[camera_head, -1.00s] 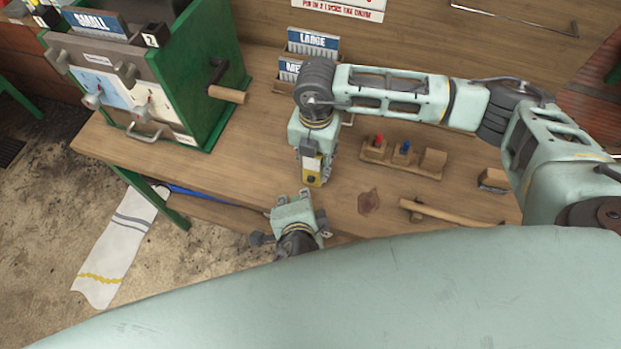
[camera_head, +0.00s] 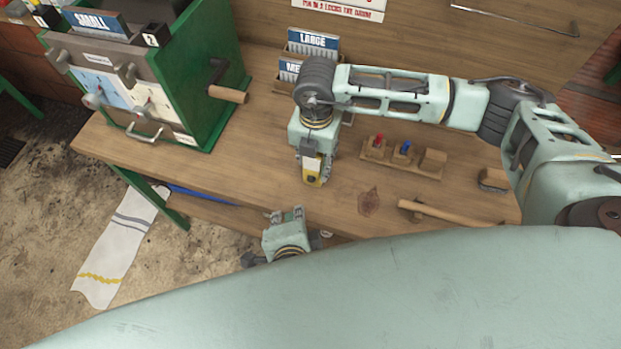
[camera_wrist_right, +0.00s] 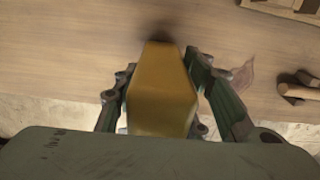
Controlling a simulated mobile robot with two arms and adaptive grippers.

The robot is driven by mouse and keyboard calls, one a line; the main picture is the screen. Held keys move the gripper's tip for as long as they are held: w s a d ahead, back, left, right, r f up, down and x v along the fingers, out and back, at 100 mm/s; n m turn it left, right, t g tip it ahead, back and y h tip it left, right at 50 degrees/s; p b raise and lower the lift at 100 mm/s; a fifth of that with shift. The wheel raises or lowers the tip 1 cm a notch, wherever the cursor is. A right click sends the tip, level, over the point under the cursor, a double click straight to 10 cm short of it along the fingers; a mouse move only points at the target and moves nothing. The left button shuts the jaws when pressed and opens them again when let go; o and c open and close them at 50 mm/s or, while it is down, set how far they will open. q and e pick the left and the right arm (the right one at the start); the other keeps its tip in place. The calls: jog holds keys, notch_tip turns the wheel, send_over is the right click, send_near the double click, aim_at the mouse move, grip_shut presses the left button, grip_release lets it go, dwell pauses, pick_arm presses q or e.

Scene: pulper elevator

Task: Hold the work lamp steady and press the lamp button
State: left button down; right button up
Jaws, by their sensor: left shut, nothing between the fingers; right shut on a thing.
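The work lamp (camera_head: 312,178) is a small yellow block with a dark front part, at the front of the wooden bench in the head view. My right gripper (camera_head: 313,172) reaches down from above and is shut on it. In the right wrist view the yellow lamp (camera_wrist_right: 162,90) fills the space between the two fingers (camera_wrist_right: 160,110). My left gripper (camera_head: 285,212) is shut and empty, below and left of the lamp, near the bench's front edge and apart from the lamp. I cannot make out the lamp button.
A green machine (camera_head: 200,75) with a wooden-handled crank stands at the bench's left. A wooden block holder (camera_head: 425,167) with red and blue pegs, a hammer (camera_head: 445,214) and a brush (camera_head: 493,180) lie to the right. Card racks (camera_head: 312,47) stand behind my right gripper.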

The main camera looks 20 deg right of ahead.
jog(key=o, duration=1.4)
notch_tip(320, 180, up, 12)
